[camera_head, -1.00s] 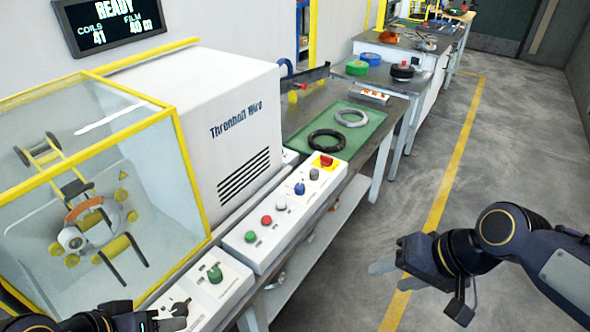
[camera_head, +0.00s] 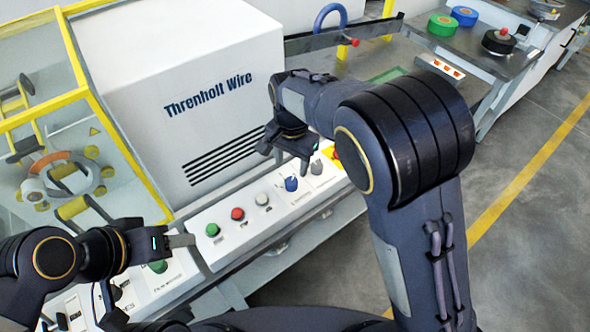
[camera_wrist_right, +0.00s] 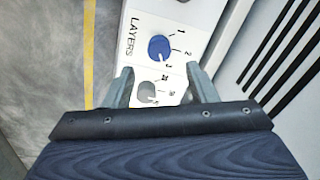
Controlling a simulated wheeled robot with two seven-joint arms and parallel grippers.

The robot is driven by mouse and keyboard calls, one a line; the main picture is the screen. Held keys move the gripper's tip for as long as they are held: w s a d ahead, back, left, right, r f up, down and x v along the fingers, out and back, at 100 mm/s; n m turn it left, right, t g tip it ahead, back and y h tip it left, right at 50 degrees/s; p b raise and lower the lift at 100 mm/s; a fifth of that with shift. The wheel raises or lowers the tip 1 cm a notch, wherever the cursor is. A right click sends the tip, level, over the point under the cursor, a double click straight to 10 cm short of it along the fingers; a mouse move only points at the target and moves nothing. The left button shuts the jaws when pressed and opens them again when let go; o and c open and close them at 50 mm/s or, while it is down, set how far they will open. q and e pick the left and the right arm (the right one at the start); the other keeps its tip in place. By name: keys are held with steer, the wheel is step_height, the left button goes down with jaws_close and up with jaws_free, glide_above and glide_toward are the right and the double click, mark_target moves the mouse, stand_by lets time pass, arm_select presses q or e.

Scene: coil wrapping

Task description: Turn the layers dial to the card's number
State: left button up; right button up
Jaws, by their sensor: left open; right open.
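The blue layers dial (camera_head: 291,184) sits on the white control panel; in the right wrist view the dial (camera_wrist_right: 159,48) is beside the word LAYERS, with marks 1, 2 and 3 around it. I cannot tell which mark it points to. My right gripper (camera_head: 288,152) is open above the panel, close to the dial. In the right wrist view its fingers (camera_wrist_right: 163,86) are apart, on either side of a grey knob (camera_wrist_right: 147,92), with the blue dial just beyond the tips. My left gripper (camera_head: 182,241) is at the panel's left end, near a green knob. I make out no number card.
Green (camera_head: 212,230), red (camera_head: 237,214) and white (camera_head: 263,199) knobs or buttons line the panel left of the dial. The white machine housing (camera_head: 180,90) rises behind it. My right arm hides much of the green mat.

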mark_target(291, 180)
step_height(291, 180, down, 7)
steer(key=shift+r, duration=0.1)
stand_by(0.3)
steer(key=c, duration=1)
steer(key=shift+n, duration=0.4)
steer(key=n, duration=0.5)
steer(key=shift+n+b, duration=0.3)
steer(key=n, duration=0.5)
steer(key=shift+b, duration=0.3)
steer(key=shift+n, duration=0.3)
